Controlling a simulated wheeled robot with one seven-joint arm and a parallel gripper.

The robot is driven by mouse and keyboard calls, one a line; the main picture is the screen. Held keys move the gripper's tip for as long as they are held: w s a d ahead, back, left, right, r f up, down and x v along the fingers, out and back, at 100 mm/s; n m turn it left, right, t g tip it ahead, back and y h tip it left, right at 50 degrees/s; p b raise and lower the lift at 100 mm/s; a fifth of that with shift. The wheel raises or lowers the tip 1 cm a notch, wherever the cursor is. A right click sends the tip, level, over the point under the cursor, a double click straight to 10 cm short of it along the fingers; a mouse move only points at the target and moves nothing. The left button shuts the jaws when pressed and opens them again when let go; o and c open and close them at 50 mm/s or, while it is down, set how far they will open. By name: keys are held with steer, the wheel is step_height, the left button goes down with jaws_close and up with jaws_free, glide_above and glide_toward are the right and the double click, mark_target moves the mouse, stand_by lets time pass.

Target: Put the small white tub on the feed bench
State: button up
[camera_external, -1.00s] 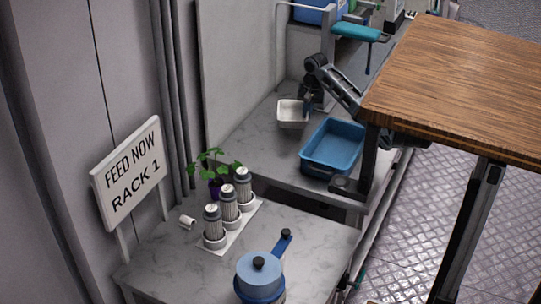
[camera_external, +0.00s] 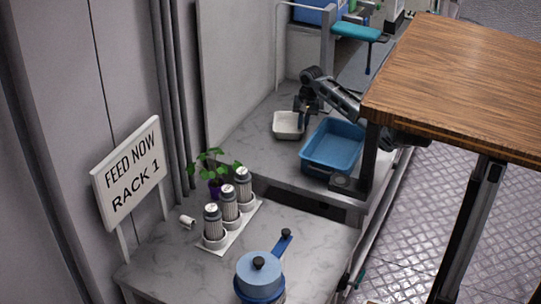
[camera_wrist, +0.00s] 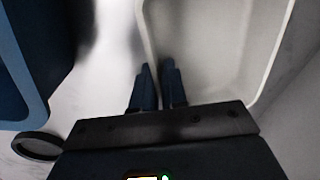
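The small white tub (camera_external: 288,125) is an open, square-rimmed container at or just above the grey marble-patterned rear bench (camera_external: 262,150). I cannot tell whether it touches the surface. My gripper (camera_external: 303,112) is at its right side. In the wrist view the tub (camera_wrist: 205,50) fills the upper right, and the two dark fingers of my gripper (camera_wrist: 158,72) are close together on its near left wall. The gripper appears shut on that wall. The tub's inside looks empty. A sign reading "FEED NOW RACK 1" (camera_external: 131,175) stands by the front bench (camera_external: 325,240).
A blue tray (camera_external: 333,148) sits right of the tub; its edge (camera_wrist: 35,95) also shows in the wrist view. The front bench holds shakers (camera_external: 229,205) on a white base, a plant (camera_external: 214,175) and a blue pot (camera_external: 259,275). A wooden tabletop (camera_external: 460,90) overhangs at right.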

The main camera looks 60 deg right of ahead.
steer(key=o, duration=0.3)
steer(key=r, duration=0.4)
steer(key=s+r, duration=0.1)
steer(key=r, duration=0.7)
steer(key=shift+s+d+r, duration=0.1)
steer(key=shift+s+d, duration=0.05)
steer(key=shift+d, duration=0.1)
